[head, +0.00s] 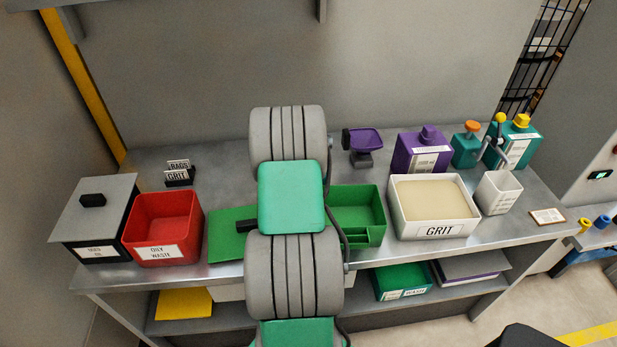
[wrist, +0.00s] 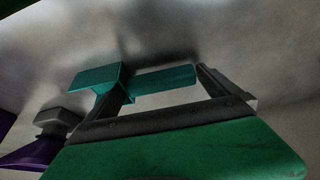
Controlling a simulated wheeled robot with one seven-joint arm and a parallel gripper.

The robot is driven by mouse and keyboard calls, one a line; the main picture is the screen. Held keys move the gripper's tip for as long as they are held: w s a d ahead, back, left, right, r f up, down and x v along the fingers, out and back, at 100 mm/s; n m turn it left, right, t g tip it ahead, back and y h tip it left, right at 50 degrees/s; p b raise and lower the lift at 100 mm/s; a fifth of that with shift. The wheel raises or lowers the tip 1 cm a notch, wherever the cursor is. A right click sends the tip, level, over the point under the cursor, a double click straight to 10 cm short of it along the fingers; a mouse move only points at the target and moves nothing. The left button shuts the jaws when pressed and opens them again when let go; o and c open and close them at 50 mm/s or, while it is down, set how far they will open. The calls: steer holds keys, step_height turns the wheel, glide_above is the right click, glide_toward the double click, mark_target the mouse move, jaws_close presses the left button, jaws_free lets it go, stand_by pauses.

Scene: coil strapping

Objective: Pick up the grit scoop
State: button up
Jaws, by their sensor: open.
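A teal scoop, seemingly the grit scoop, shows in the wrist view with its square bowl (wrist: 97,77) at the left and its handle (wrist: 166,79) running right. My gripper (wrist: 162,82) is open. Its dark fingers reach towards the scoop, one by the bowl and one by the handle's far end; I cannot tell whether either touches. Nothing is held. In the head view the scoop is hidden behind my arm. The white GRIT tub (head: 437,232), filled with pale grit, stands on the bench right of my arm.
Left are a red oily-waste bin (head: 164,228) and a lidded dark bin (head: 92,212). Right are a green tray (head: 357,214), a white cup (head: 498,192) and purple and teal bottles (head: 424,152).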

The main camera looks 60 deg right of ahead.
steer(key=c, duration=1.5)
steer(key=shift+r, duration=0.1)
